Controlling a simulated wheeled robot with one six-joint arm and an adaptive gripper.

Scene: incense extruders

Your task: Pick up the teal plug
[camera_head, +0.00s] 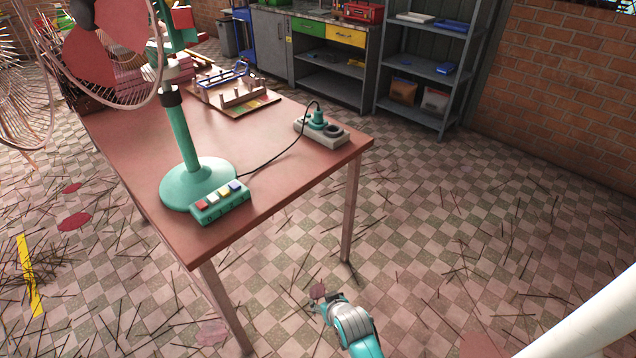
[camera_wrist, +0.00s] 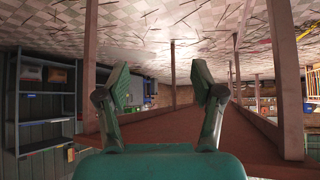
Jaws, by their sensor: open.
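The teal plug (camera_head: 317,118) sits upright in the grey power strip (camera_head: 336,137) at the table's right corner in the head view. A black cord loops from it to the teal fan base (camera_head: 199,184). My gripper (camera_head: 317,295) is low, in front of the table and well apart from the plug, beyond the table's edge. In the wrist view my gripper (camera_wrist: 161,84) has its two fingers spread with nothing between them. The wrist picture is upside down and shows table legs and floor. I cannot make out the plug there.
The reddish table (camera_head: 270,165) has legs close to my gripper. The fan's button panel (camera_head: 221,202) and a wooden rack (camera_head: 232,92) stand on it. Grey shelves (camera_head: 430,70) are at the back. The floor to the right is open, with scattered thin sticks.

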